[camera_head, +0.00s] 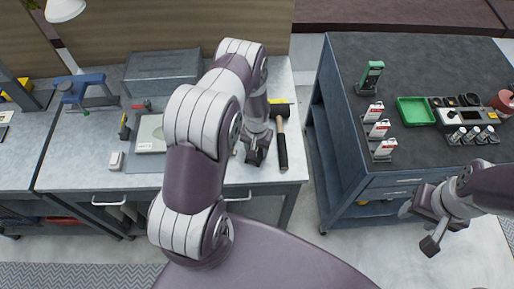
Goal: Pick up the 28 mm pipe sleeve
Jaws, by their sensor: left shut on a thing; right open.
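My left gripper (257,152) points down at the light workbench (68,150), just left of the hammer (281,145). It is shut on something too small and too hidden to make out. I cannot pick out the 28 mm pipe sleeve for certain anywhere in the head view. My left arm covers part of the bench. My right gripper (418,228) is open and empty, in front of the dark cabinet at the right.
A grey case (162,72), a blue clamp-like tool (84,90) and a lamp (64,10) are on the workbench. The dark cabinet top (432,60) carries a green tray (415,111), a green meter (371,77) and several small boxes. A floor gap separates bench and cabinet.

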